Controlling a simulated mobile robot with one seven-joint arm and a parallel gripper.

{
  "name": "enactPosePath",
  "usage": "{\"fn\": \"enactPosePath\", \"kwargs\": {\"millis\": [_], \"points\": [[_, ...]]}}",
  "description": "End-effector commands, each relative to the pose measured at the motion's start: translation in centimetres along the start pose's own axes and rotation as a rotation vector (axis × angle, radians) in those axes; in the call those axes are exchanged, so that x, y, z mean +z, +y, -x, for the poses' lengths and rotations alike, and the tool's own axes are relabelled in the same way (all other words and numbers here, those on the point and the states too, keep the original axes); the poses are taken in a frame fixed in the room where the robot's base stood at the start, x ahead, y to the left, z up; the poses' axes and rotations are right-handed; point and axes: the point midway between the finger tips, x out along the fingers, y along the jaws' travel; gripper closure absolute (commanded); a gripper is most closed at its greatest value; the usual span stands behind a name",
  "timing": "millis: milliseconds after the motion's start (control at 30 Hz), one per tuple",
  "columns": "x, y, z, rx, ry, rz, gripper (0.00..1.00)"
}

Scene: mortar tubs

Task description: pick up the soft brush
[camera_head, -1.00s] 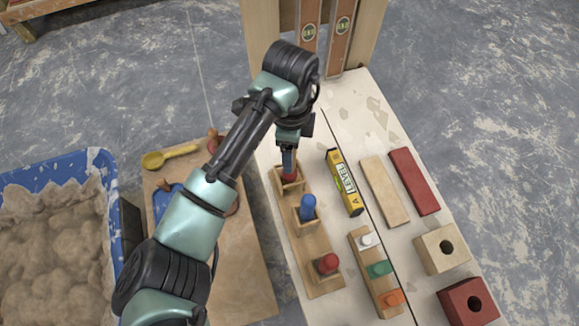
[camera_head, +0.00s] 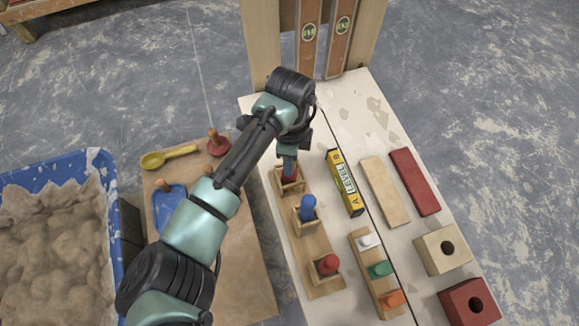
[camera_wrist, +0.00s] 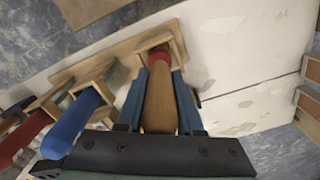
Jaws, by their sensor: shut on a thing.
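My gripper (camera_head: 289,168) is down at the far holder of a wooden rack (camera_head: 312,245) on the pale bench. In the wrist view my gripper (camera_wrist: 160,85) has its blue fingers on both sides of a tan-handled tool (camera_wrist: 159,105) and is shut on it. The tool has a red collar (camera_wrist: 158,60) at its lower end, which sits in the square wooden holder (camera_wrist: 172,42). Its lower end is hidden in the holder, so bristles do not show, and I cannot confirm that it is the soft brush.
A blue handle (camera_head: 307,208) and a red handle (camera_head: 328,265) stand in the rack's nearer holders. A yellow level (camera_head: 345,183) lies to the right. A block with white, green and orange pegs (camera_head: 375,270) lies nearer. Two upright levels (camera_head: 340,40) stand behind.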

Motion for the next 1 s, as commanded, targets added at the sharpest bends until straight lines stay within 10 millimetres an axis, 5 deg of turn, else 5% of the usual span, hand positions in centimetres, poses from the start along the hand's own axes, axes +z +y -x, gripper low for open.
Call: {"fn": "enactPosePath", "kwargs": {"millis": [467, 1000], "points": [[0.0, -0.1, 0.6, -0.001, 0.000, 0.000, 1.00], [0.0, -0.1, 9.5, -0.002, 0.000, 0.000, 1.00]]}}
